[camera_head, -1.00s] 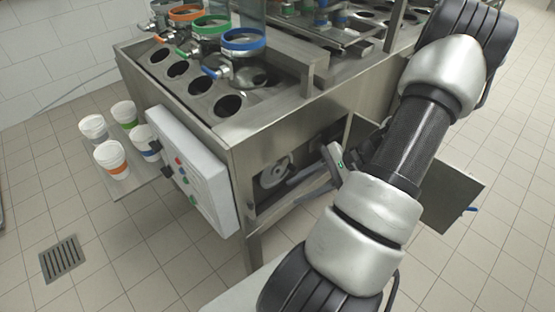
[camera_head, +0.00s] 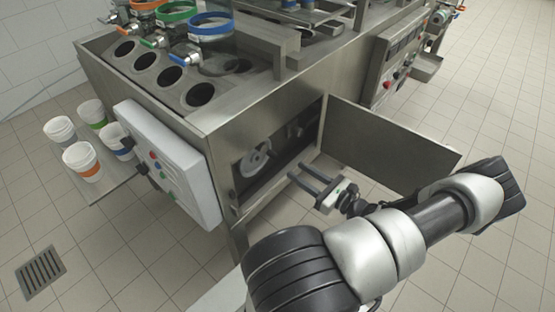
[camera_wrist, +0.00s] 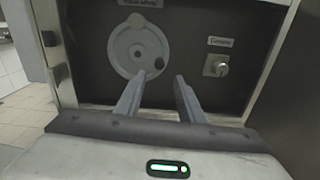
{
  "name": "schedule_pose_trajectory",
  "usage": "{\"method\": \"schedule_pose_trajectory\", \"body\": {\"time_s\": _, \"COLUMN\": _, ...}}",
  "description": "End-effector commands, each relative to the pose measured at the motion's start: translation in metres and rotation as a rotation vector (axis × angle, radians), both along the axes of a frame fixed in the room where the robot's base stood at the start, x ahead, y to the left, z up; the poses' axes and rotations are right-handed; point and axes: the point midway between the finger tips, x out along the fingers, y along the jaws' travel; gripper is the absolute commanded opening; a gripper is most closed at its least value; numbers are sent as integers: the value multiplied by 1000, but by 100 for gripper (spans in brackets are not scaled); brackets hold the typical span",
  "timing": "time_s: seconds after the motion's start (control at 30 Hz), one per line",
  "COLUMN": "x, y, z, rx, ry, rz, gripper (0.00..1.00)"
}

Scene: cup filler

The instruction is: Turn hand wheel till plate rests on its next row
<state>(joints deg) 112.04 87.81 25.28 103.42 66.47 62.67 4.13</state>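The hand wheel (camera_head: 256,157) is a grey disc with a dark knob, set inside the open compartment at the front of the machine. In the wrist view the hand wheel (camera_wrist: 137,48) is up and left of centre, with its knob at its right side. My gripper (camera_head: 300,172) is open and empty, in front of the compartment and to the right of the wheel. In the wrist view my gripper (camera_wrist: 163,78) points into the compartment, its left fingertip overlapping the wheel's lower edge in the picture. The plate with holes (camera_head: 172,75) is on top of the machine.
The compartment door (camera_head: 390,147) stands open to the right. A switch labelled General (camera_wrist: 216,66) is right of the wheel. A control box (camera_head: 168,160) juts out at the left, beside a shelf of cups (camera_head: 82,160). Valves with coloured rings stand on top.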

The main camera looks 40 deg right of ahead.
Motion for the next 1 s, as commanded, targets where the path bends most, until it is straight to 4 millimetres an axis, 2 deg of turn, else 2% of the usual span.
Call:
{"method": "schedule_pose_trajectory", "body": {"time_s": 0.2, "x": 48, "y": 5, "z": -1, "rx": 1, "ry": -1, "rz": 3, "gripper": 36}}
{"method": "schedule_pose_trajectory", "body": {"time_s": 0.43, "x": 85, "y": 8, "z": -1, "rx": -1, "ry": 0, "rz": 3, "gripper": 36}}
{"method": "schedule_pose_trajectory", "body": {"time_s": 0.63, "x": 98, "y": 9, "z": -1, "rx": -1, "ry": 1, "rz": 1, "gripper": 36}}
{"method": "schedule_pose_trajectory", "body": {"time_s": 0.9, "x": 99, "y": 9, "z": 0, "rx": -1, "ry": 1, "rz": 1, "gripper": 36}}
{"method": "schedule_pose_trajectory", "body": {"time_s": 1.0, "x": 98, "y": 9, "z": 0, "rx": -1, "ry": 1, "rz": 1, "gripper": 19}}
